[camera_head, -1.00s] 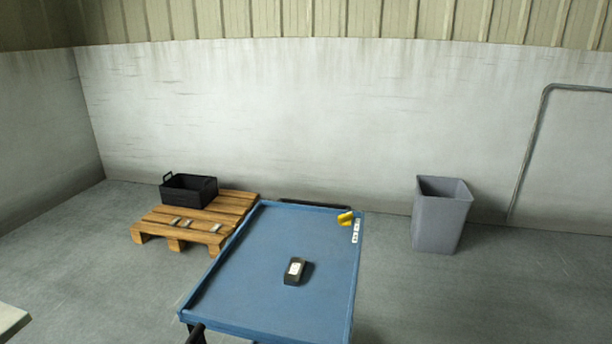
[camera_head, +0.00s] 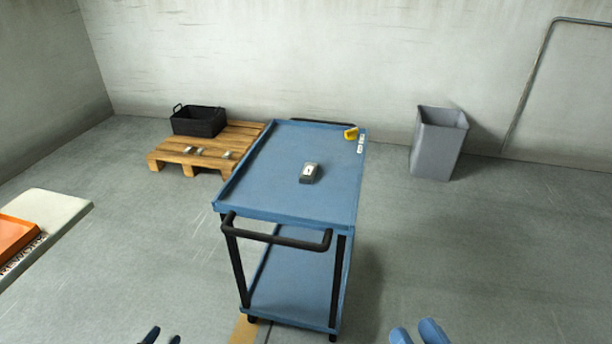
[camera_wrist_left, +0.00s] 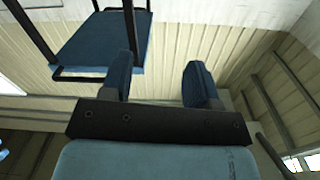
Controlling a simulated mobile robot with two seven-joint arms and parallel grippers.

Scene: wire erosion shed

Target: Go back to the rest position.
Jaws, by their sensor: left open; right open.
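My left gripper (camera_head: 160,337) shows at the bottom edge of the head view, left of the trolley, with only its fingertips in the picture. In the left wrist view its two blue fingers (camera_wrist_left: 160,85) stand apart with nothing between them. My right gripper (camera_head: 418,332) is at the bottom edge, right of the trolley, its two fingertips apart and empty. Both grippers are clear of the blue trolley (camera_head: 270,190), which also shows in the left wrist view (camera_wrist_left: 95,45).
On the trolley lie a dark device with a pale label (camera_head: 310,173) and a yellow object (camera_head: 351,133). A pallet (camera_head: 170,150) with a black crate (camera_head: 198,121) stands behind left. A grey bin (camera_head: 438,143) stands right. A pale table (camera_head: 75,210) with an orange tray (camera_head: 14,236) is at left.

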